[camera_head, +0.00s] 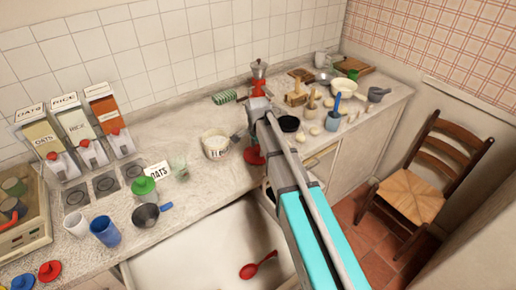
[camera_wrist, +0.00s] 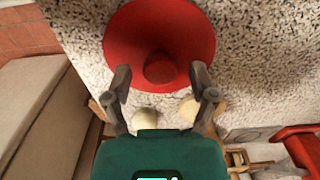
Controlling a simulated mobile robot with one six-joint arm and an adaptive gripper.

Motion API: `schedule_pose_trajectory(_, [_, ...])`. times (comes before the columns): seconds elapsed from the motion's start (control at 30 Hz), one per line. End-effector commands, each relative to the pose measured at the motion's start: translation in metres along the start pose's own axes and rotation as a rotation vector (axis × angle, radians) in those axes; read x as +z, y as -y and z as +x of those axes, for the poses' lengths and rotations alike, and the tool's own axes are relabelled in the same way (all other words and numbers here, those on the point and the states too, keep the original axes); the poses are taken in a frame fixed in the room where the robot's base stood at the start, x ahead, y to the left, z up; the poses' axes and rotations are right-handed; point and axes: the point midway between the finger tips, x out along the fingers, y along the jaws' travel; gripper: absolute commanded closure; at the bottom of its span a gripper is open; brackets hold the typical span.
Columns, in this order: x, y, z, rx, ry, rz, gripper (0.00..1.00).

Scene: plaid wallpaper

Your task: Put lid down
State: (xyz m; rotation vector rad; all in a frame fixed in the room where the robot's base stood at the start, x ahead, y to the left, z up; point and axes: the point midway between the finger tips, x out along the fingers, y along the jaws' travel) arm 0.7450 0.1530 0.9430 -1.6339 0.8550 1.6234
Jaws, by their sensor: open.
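A red round lid (camera_wrist: 190,30) with a red knob (camera_wrist: 160,68) lies flat on the speckled counter in the wrist view. In the head view a red disc (camera_head: 254,157), which looks like the same lid, shows beside my arm near the counter's front edge. My gripper (camera_wrist: 160,76) is open, with its two dark fingertips to either side of the knob and apart from it. The lid appears to rest on the counter, not in my grip. In the head view my arm hides the fingers.
A white tub (camera_head: 216,143) stands left of the lid. A red-based moka pot (camera_head: 258,78) stands behind. A sink (camera_head: 205,250) holding a red spoon (camera_head: 259,265) lies in front.

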Motion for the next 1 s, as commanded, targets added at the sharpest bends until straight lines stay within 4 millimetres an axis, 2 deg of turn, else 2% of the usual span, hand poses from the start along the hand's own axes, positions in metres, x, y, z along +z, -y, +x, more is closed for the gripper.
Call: schedule_pose_trajectory(1.0, [-0.001,0.000,-0.088,0.000,0.000,0.001,0.26])
